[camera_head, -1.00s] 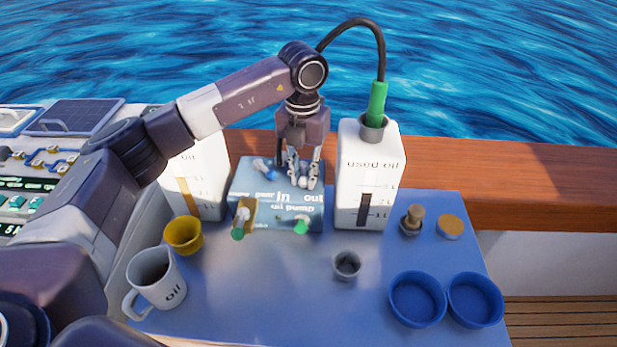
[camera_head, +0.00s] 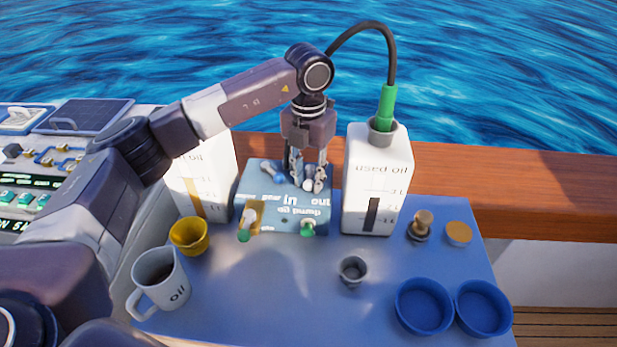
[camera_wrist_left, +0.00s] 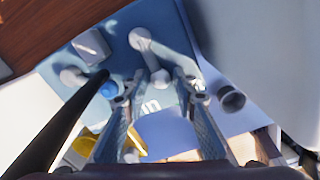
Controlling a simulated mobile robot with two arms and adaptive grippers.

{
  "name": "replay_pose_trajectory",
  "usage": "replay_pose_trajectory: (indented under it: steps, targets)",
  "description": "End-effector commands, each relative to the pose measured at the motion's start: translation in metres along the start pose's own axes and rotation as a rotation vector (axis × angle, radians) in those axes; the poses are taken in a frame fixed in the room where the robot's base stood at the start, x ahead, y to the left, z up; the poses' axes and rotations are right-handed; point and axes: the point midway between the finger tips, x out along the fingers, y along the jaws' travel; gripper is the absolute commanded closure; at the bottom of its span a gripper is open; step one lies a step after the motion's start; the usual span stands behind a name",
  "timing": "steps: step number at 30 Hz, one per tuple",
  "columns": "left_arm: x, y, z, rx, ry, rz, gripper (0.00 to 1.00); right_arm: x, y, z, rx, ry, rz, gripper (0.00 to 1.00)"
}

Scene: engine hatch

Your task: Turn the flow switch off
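The blue oil pump box (camera_head: 284,222) stands between two white oil containers, with "in" and "out" lettering on it. Two small levers sit on its top: a blue-tipped one (camera_head: 270,172) at left and a whitish one (camera_head: 309,184) at right. I cannot read which is the flow switch. My left gripper (camera_head: 306,180) points down over the pump's right half. In the left wrist view its fingers (camera_wrist_left: 158,92) are apart, and the whitish lever (camera_wrist_left: 142,42) reaches toward the gap between them. Contact cannot be told. The blue-tipped lever (camera_wrist_left: 108,89) lies beside the left finger. My right gripper is not in view.
The used oil container (camera_head: 375,185) with a green-ended hose (camera_head: 388,102) stands close right of the gripper. Another white container (camera_head: 205,180) is at left. The middle of the table (camera_head: 285,295) is clear.

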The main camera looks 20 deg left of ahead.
Motion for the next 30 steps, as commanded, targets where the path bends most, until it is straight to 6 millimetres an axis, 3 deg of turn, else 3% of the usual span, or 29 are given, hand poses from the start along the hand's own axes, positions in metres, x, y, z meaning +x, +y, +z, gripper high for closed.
replay_pose_trajectory:
  steps: [8,21,30]
  targets:
    - [-0.011,0.000,0.000,0.000,-0.001,0.001,0.74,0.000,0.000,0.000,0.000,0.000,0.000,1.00]
    - [-0.098,0.000,0.001,0.000,-0.002,0.000,0.74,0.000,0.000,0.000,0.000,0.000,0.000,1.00]
    - [-0.120,0.000,0.000,0.000,0.000,0.000,0.74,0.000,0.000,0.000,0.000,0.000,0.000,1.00]
